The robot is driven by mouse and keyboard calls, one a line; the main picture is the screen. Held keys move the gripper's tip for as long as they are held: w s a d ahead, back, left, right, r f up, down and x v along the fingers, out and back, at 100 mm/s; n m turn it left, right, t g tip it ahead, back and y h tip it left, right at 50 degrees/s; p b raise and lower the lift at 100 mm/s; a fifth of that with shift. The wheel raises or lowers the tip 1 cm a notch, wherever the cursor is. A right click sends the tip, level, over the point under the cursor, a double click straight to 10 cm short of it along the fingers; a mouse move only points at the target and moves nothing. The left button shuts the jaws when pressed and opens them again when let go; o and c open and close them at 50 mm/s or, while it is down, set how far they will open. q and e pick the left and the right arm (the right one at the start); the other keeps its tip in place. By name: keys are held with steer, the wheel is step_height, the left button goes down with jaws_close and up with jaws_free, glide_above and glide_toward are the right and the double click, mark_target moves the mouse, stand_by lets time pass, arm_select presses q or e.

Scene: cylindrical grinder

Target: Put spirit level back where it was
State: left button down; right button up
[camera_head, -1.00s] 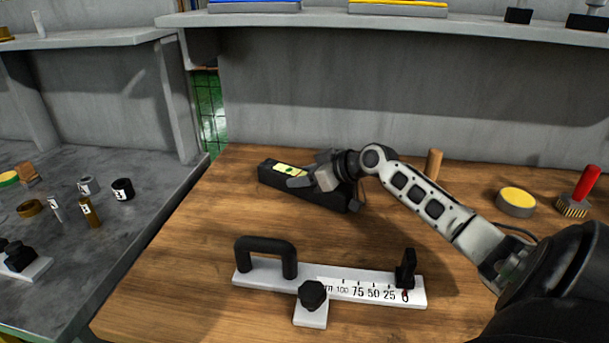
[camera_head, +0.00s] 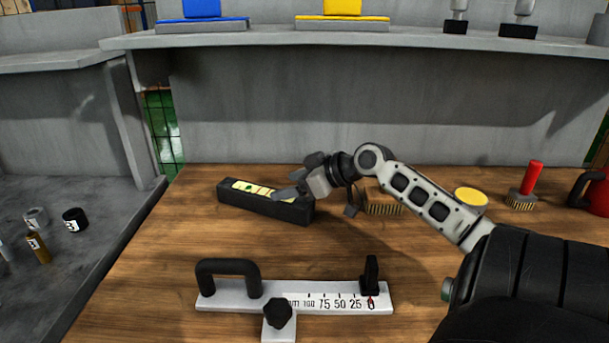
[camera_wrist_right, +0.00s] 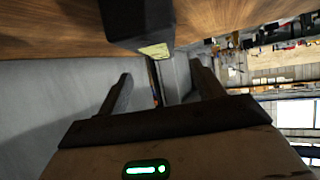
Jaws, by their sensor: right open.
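The spirit level (camera_head: 250,204) is a long black block with a yellow-green strip on top. It lies on the wooden table at the back left, its right end angled toward the front. My right gripper (camera_head: 299,177) is open near the level's right end, and one finger overlaps its top edge in the head view. In the right wrist view, the level's dark end (camera_wrist_right: 135,30) is beyond the open fingers (camera_wrist_right: 160,85), with nothing between them. I cannot tell whether a finger touches it. My left gripper is not in view.
A white measuring fixture (camera_head: 325,300) with a black handle lies in front. A brush block (camera_head: 382,200), a yellow-topped tin (camera_head: 471,197) and a red-handled brush (camera_head: 531,178) stand at the right. A grey shelf (camera_head: 400,39) runs above the back.

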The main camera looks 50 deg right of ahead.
steer(key=shift+v, duration=1.95)
